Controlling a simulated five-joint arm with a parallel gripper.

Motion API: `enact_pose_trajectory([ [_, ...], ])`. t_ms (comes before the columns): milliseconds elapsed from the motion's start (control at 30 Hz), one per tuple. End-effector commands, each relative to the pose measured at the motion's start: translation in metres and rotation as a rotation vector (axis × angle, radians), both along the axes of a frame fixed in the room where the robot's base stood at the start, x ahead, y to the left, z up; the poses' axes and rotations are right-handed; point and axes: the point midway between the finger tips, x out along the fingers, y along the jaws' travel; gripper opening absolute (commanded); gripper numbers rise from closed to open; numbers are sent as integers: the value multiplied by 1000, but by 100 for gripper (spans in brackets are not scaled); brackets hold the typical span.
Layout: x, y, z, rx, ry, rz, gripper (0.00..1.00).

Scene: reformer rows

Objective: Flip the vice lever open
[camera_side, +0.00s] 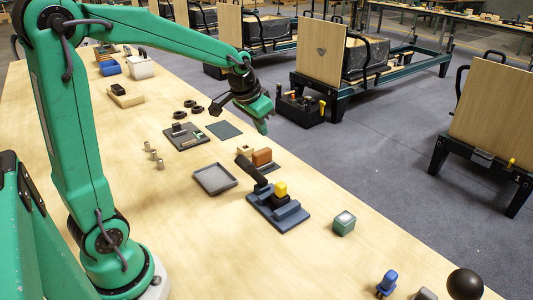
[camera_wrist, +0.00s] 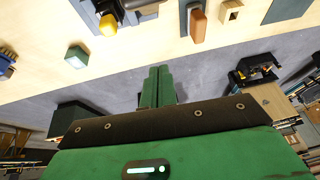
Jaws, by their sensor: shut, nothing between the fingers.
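The vice (camera_side: 278,210) is a blue-grey fixture on a flat base near the table's right edge in the side view. Its black lever (camera_side: 250,171) slants up and to the left from the body. A yellow piece (camera_side: 281,188) sits at the top of the vice. In the wrist view the vice is partly cut off at the top edge, with the yellow piece (camera_wrist: 107,24) showing. My green gripper (camera_side: 262,122) is above the table's far right edge, well beyond the vice and apart from it. Its fingers (camera_wrist: 158,84) are together and empty.
An orange-brown block (camera_side: 262,157) and a wooden block (camera_side: 245,151) stand just behind the vice. A grey tray (camera_side: 214,180) lies left of it, a green cube (camera_side: 344,223) right. A dark green mat (camera_side: 224,130) lies farther back. Bare tabletop lies in front.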

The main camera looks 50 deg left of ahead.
Motion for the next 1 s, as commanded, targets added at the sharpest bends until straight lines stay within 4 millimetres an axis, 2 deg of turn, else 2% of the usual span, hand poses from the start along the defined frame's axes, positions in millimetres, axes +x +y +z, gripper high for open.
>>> enact_pose_trajectory([
  [700, -79, 0, 1, 16, 4, 7, 0],
  [1000, -98, 0, 1, 20, 7, 10, 0],
])
